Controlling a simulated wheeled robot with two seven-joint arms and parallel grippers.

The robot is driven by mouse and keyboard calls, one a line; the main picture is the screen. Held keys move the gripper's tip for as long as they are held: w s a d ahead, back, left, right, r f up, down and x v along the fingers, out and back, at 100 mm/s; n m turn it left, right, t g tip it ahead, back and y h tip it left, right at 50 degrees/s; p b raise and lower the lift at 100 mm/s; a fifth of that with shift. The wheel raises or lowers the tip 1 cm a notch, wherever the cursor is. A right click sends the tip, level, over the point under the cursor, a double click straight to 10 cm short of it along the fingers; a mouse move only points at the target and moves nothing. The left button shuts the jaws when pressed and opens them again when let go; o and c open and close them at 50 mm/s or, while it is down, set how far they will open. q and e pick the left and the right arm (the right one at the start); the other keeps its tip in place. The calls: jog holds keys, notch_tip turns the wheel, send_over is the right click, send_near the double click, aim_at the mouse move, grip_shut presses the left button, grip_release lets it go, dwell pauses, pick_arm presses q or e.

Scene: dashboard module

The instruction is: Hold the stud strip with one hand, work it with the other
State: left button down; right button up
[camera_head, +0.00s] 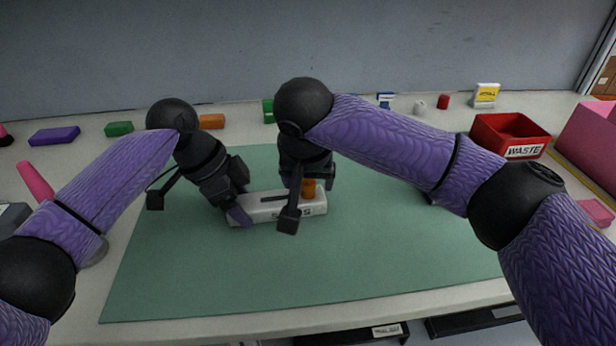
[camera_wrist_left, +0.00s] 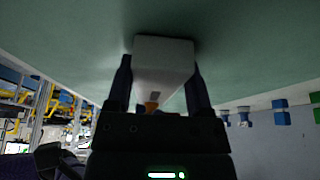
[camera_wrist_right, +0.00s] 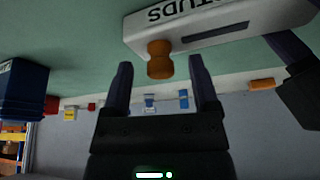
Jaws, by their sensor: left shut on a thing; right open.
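The stud strip (camera_head: 265,208) is a white bar lettered STUDS with a dark slot. It lies on the green mat. My left gripper (camera_head: 240,213) is shut on its left end; the left wrist view shows the strip's end (camera_wrist_left: 164,60) between both fingers. An orange knob (camera_head: 308,188) stands on the strip near its right end; it also shows in the right wrist view (camera_wrist_right: 160,60). My right gripper (camera_wrist_right: 160,62) is open, with the knob between its fingertips and a gap on each side.
The green mat (camera_head: 400,250) is clear in front and to the right. A red WASTE bin (camera_head: 510,133) stands at the back right. Purple (camera_head: 55,135), green (camera_head: 118,128) and orange (camera_head: 211,121) blocks lie along the back left. A small yellow-and-white box (camera_head: 486,95) stands at the back.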

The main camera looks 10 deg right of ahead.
aim_at(308, 183)
grip_shut()
jog(key=shift+r, duration=0.1)
jog(key=shift+r, duration=3)
pick_arm(q)
grip_release()
